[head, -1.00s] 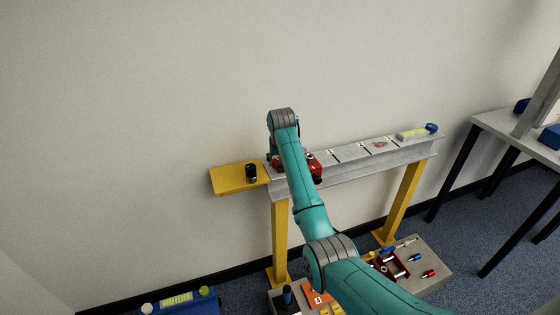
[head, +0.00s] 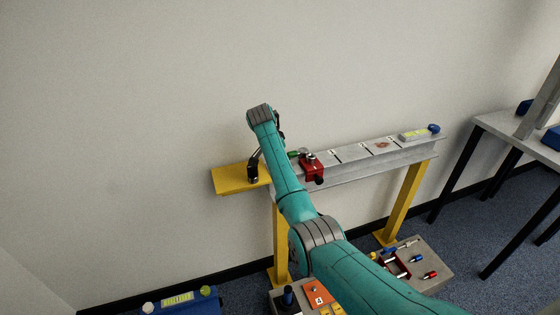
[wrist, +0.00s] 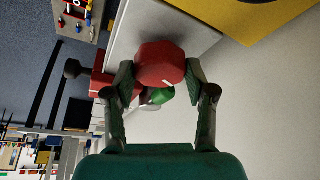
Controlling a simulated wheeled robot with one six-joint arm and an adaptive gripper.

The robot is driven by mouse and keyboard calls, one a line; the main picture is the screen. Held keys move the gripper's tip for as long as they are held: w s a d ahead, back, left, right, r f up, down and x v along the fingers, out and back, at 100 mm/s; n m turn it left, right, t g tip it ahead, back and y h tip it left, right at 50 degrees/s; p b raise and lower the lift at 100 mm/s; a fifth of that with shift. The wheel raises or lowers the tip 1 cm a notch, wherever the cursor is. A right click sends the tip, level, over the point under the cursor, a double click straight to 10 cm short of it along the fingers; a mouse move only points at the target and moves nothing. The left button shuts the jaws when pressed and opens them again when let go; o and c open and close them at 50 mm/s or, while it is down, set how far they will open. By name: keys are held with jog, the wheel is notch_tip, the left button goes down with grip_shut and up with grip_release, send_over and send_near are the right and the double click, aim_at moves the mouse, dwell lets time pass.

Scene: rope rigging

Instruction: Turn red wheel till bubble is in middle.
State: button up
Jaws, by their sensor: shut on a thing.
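A red many-sided wheel (wrist: 160,64) with a small white mark sits between the fingertips of my gripper (wrist: 159,78) in the wrist view. My gripper is shut on it, one finger against each side. In the head view my arm hides the wheel and most of the gripper at the left end of the grey beam (head: 350,164). A level with a yellow-green vial (head: 414,134) lies at the beam's right end. Its bubble is too small to make out.
A red clamp (head: 313,171) and a green part (head: 293,153) are close to my arm on the beam. A black cylinder (head: 252,174) stands on the yellow plate (head: 228,181). A blue box (head: 180,301) with another vial is low left. Loose tools lie at lower right.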

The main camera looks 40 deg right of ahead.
dwell(0.4)
jog(key=o, duration=1.2)
jog(key=shift+c, duration=0.2)
jog(key=shift+r, duration=0.1)
jog(key=w+v, duration=0.1)
jog(key=v, duration=1)
jog(key=shift+s+a+r, duration=0.25)
jog(key=shift+s+r, duration=0.1)
jog(key=shift+s, duration=0.05)
jog(key=shift+s, duration=0.1)
